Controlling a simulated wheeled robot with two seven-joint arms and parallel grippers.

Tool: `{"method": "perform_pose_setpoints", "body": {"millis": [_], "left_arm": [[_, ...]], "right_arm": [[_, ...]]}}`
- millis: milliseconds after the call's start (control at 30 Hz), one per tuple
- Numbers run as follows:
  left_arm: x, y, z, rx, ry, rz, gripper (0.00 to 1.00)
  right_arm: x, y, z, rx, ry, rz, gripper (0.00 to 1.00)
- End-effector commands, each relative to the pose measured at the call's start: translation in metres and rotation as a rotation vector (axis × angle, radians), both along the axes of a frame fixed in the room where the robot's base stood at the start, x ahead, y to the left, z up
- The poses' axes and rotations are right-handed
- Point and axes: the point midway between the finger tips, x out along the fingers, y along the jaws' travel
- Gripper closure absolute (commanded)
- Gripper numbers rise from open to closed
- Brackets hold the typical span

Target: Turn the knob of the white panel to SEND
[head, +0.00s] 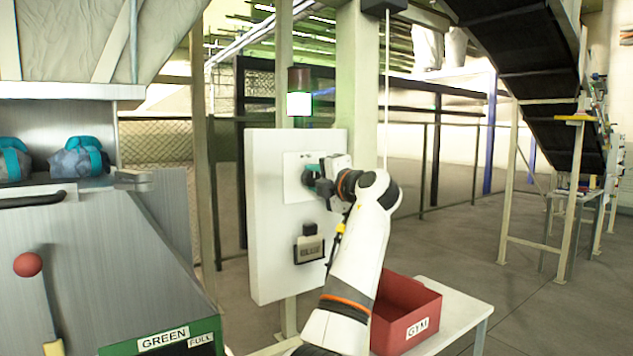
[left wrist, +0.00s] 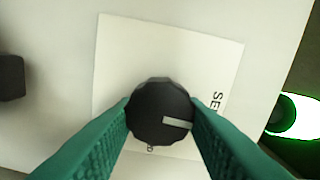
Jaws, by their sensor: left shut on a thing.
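The white panel (head: 270,215) stands upright on a post in the head view. Its black round knob (left wrist: 160,108) sits on a pale label plate (left wrist: 165,50) and fills the middle of the left wrist view. The knob's white pointer points right and slightly down there, toward the side with the letters "SE" (left wrist: 217,101); the rest of that word is hidden by a finger. Another marking below the knob is mostly covered. My left gripper (head: 316,183) is shut on the knob, one teal finger on each side. My right gripper is not in view.
A black box-like fitting (head: 309,248) is on the panel below the knob. A lit lamp (head: 300,103) is above the panel. A red GYM bin (head: 405,316) stands on a white table at lower right. A metal chute housing (head: 120,255) with a red-ball lever (head: 28,265) is at left.

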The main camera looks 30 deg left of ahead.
Motion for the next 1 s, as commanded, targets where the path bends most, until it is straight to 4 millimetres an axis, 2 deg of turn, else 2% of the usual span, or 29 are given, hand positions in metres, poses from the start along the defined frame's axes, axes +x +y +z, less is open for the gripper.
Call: {"method": "perform_pose_setpoints", "body": {"millis": [300, 733, 767, 800, 867, 1000], "left_arm": [[0.0006, -0.0004, -0.0020, -0.033, -0.070, -0.001, 0.86], [0.0005, -0.0003, -0.0023, -0.037, -0.076, 0.000, 0.86], [0.0004, -0.0003, -0.0024, -0.037, -0.076, 0.000, 0.58], [0.0004, -0.0003, -0.0024, -0.037, -0.075, 0.001, 0.52], [0.0003, -0.0002, -0.0021, -0.036, -0.075, 0.000, 0.42], [0.0002, -0.0002, -0.0012, -0.035, -0.075, 0.000, 0.41]], "right_arm": [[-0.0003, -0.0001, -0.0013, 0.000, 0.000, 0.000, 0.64], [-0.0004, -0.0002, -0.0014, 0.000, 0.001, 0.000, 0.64], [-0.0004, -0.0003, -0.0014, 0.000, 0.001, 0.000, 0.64], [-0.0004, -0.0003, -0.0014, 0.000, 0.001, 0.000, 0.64], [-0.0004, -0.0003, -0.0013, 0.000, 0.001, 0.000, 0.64], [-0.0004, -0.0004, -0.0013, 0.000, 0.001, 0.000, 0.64]]}}
